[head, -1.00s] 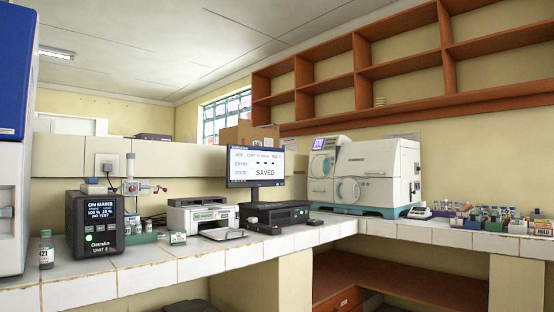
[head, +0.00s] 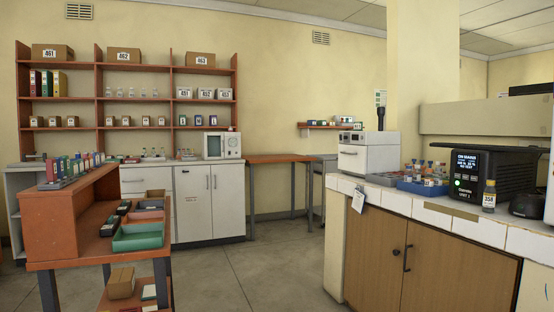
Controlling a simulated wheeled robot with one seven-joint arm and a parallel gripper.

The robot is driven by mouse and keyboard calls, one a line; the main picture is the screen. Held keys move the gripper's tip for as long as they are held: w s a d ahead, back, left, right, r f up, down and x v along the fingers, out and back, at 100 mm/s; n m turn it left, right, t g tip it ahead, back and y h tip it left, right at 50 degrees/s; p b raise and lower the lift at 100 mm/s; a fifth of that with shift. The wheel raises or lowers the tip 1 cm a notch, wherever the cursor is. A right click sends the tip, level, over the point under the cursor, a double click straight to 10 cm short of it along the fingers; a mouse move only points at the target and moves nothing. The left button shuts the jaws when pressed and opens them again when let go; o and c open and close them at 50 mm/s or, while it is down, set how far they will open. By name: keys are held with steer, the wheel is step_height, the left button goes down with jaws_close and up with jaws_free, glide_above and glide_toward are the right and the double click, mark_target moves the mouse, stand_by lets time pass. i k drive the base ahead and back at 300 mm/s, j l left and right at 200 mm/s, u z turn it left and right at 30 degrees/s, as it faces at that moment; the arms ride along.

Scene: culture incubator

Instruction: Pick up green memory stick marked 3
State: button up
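I cannot make out a green memory stick marked 3 in the head view; any such small marking is too fine to read from here. On the orange-brown desk (head: 58,225) at the left, a row of upright coloured items (head: 76,167), some of them green, stands on the raised back ledge. A green open tray (head: 138,236) lies on the desk's lower top. Several small dark boxes (head: 110,226) lie beside the tray. My gripper is not in view.
Free floor (head: 262,262) runs between the desk and the tiled counter (head: 480,232) at the right. The counter bears a blue rack of bottles (head: 423,187), a black display unit (head: 487,170) and a bottle marked 354 (head: 489,197). Shelves (head: 128,100) and white cabinets (head: 209,202) line the back wall.

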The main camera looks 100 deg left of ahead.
mark_target(66, 160)
steer(key=k+u, duration=0.1)
steer(key=u, duration=0.35)
steer(key=k+u, duration=0.1)
steer(key=u, duration=0.3)
steer(key=k+j+u, duration=0.1)
steer(key=u, duration=0.35)
steer(key=j+u, duration=0.15)
steer(key=u, duration=0.3)
steer(key=k+j+u, duration=0.1)
steer(key=u, duration=0.3)
steer(key=k+j+u, duration=0.15)
steer(key=j+u, duration=0.35)
steer(key=j, duration=0.65)
steer(key=j+u, duration=0.5)
steer(key=j, duration=1.2)
steer(key=i+j, duration=0.15)
steer(key=j, duration=0.45)
